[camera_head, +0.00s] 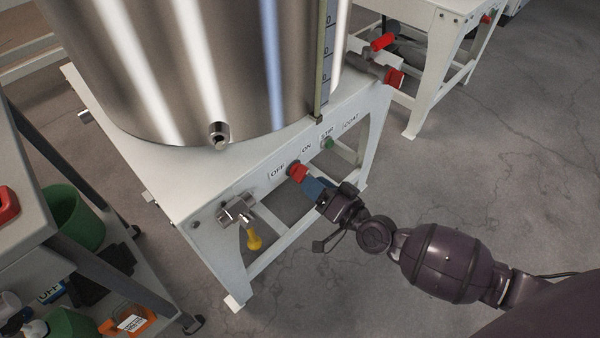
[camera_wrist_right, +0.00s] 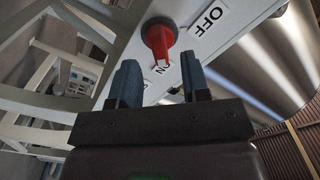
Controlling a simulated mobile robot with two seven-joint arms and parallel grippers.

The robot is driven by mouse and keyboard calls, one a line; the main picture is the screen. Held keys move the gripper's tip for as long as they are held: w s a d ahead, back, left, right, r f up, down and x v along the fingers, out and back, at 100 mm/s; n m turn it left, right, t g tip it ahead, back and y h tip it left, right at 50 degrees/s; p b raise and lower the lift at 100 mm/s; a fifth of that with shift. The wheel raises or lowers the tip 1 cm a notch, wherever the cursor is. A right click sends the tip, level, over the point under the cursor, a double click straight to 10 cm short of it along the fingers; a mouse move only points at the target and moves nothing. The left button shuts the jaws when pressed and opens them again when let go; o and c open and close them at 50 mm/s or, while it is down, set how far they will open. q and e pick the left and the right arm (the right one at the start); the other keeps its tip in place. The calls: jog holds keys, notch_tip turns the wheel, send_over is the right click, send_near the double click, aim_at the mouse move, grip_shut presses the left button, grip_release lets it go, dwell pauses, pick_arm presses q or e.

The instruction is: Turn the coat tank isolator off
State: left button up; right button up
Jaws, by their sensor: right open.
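The coat tank's isolator is a red rotary knob (camera_head: 297,171) on the front rail of the white stand, between the OFF label (camera_head: 277,172) and the ON label (camera_head: 306,147). In the right wrist view the red knob (camera_wrist_right: 160,38) has its white-marked end towards the ON label (camera_wrist_right: 162,67), with the OFF label (camera_wrist_right: 209,18) to its upper right. My right gripper (camera_head: 310,187) is open with blue fingers, close in front of the knob. In the wrist view its fingertips (camera_wrist_right: 158,72) stand apart, the knob beyond the gap between them. No contact is clear. My left gripper is out of view.
The steel tank (camera_head: 200,60) stands above the panel. A green button (camera_head: 328,143) sits right of the knob. A steel valve with a yellow handle (camera_head: 254,240) is to the left. A cart with a green bucket (camera_head: 75,215) stands at left. The floor at right is clear.

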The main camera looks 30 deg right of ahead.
aim_at(301, 174)
jog(key=shift+x, duration=2.45)
jog(key=c, duration=0.6)
